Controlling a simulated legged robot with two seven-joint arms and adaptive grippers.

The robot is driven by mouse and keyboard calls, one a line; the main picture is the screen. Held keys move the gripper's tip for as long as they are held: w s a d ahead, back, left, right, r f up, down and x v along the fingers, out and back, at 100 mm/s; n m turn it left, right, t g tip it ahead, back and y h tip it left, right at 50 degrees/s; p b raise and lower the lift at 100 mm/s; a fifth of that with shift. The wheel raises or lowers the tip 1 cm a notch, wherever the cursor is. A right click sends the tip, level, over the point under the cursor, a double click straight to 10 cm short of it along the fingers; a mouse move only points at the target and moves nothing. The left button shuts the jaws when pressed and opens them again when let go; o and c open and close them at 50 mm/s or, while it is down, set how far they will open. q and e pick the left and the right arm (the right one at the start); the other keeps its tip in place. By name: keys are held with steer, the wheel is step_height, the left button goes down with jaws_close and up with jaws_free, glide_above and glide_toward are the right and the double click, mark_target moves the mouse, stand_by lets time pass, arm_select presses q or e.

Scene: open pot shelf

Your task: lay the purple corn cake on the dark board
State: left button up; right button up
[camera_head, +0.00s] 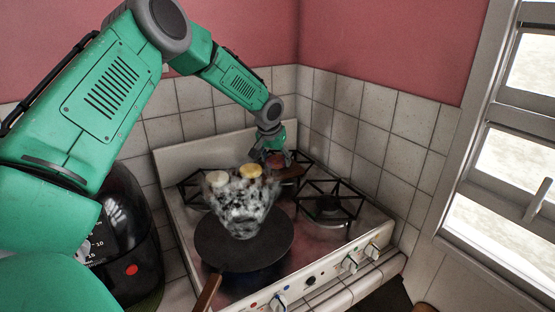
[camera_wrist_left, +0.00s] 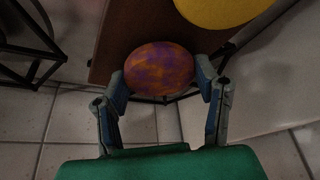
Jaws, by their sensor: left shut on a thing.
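The purple corn cake (camera_wrist_left: 158,68) is round and mottled purple and orange. My left gripper (camera_wrist_left: 162,84) is shut on it, one finger at each side. In the head view my left gripper (camera_head: 275,155) is at the back of the stove, where the cake (camera_head: 275,161) shows small and reddish. The dark board (camera_head: 293,171) is partly hidden by the gripper there; in the wrist view the brown board (camera_wrist_left: 122,32) lies behind the cake. I cannot tell whether the cake touches it. My right gripper is not in view.
A yellow cake (camera_head: 250,171) and a whitish one (camera_head: 217,178) show above pale smoke (camera_head: 243,208). A dark griddle (camera_head: 240,248) with a wooden handle (camera_head: 208,293) sits on the stove's front left. An empty burner grate (camera_head: 328,207) is at right. A black appliance (camera_head: 125,225) stands left.

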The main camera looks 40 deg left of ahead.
mark_target(273, 164)
arm_select(q)
steer(key=shift+a+f, duration=0.2)
steer(key=shift+f, duration=0.15)
steer(key=shift+c, duration=0.6)
steer(key=o, duration=1.1)
steer(key=shift+d, duration=0.25)
steer(key=shift+o, duration=1.3)
steer(key=shift+d+r, duration=0.15)
steer(key=shift+d, duration=0.15)
steer(key=shift+w+d+r, duration=0.1)
steer(key=shift+d+r, duration=0.2)
steer(key=shift+d, duration=0.2)
steer(key=r, duration=0.2)
steer(key=s+r, duration=0.1)
steer(key=r, duration=0.1)
steer(key=s+r+b, duration=0.1)
steer(key=shift+s+a+r, duration=0.2)
steer(key=shift+a+r, duration=0.2)
step_height(273, 164, up, 5)
steer(key=s+d, duration=0.1)
steer(key=d, duration=0.1)
steer(key=shift+s+d, duration=0.2)
steer(key=shift+s, duration=0.2)
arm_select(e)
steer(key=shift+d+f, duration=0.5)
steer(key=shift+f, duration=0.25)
